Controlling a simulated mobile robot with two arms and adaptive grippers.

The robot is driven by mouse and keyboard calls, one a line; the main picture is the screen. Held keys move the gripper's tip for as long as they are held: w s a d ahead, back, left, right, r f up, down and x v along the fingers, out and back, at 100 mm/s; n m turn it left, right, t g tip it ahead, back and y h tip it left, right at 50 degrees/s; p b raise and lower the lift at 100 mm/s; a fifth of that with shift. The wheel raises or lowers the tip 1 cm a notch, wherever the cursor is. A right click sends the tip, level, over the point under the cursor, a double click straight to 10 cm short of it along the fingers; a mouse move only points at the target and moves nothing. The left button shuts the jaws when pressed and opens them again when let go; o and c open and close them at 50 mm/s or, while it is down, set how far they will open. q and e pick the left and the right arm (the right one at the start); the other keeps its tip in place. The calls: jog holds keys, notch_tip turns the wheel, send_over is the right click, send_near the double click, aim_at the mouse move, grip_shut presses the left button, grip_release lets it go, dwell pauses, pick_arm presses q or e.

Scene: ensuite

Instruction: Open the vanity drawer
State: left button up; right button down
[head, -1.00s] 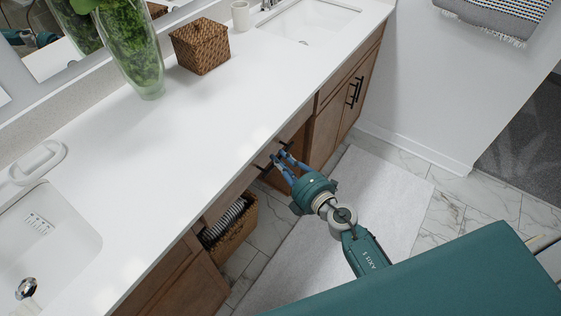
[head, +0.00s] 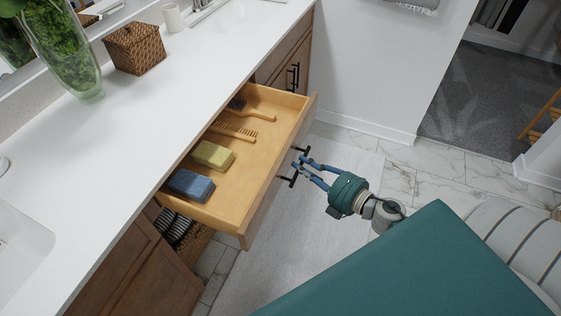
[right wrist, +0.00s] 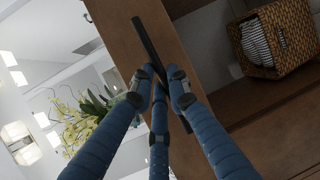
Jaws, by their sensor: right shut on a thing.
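The vanity drawer (head: 262,152) is pulled well out from under the white counter in the head view. Inside lie a blue block (head: 191,185), a yellow-green block (head: 213,155), a wooden comb (head: 233,132) and a wooden brush (head: 250,112). My right gripper (head: 299,168) is at the drawer front, shut on its black bar handle (head: 287,180). In the right wrist view the blue fingers (right wrist: 168,85) close around the dark handle (right wrist: 150,45) on the brown drawer front (right wrist: 125,30). My left gripper is not in view.
A wicker basket (head: 190,247) with striped towels sits under the counter. A wicker box (head: 135,48) and a glass vase with greenery (head: 72,60) stand on the counter (head: 120,130). A pale rug (head: 335,150) covers the floor before the drawer.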

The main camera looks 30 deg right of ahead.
jog(key=s+d+b, duration=0.1)
jog(key=s+d, duration=0.4)
jog(key=s, duration=0.1)
jog(key=shift+s, duration=0.25)
jog(key=c, duration=1.7)
grip_release()
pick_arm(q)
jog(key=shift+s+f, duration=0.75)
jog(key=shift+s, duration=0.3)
pick_arm(e)
jog(key=shift+o, duration=0.2)
jog(key=v, duration=1.2)
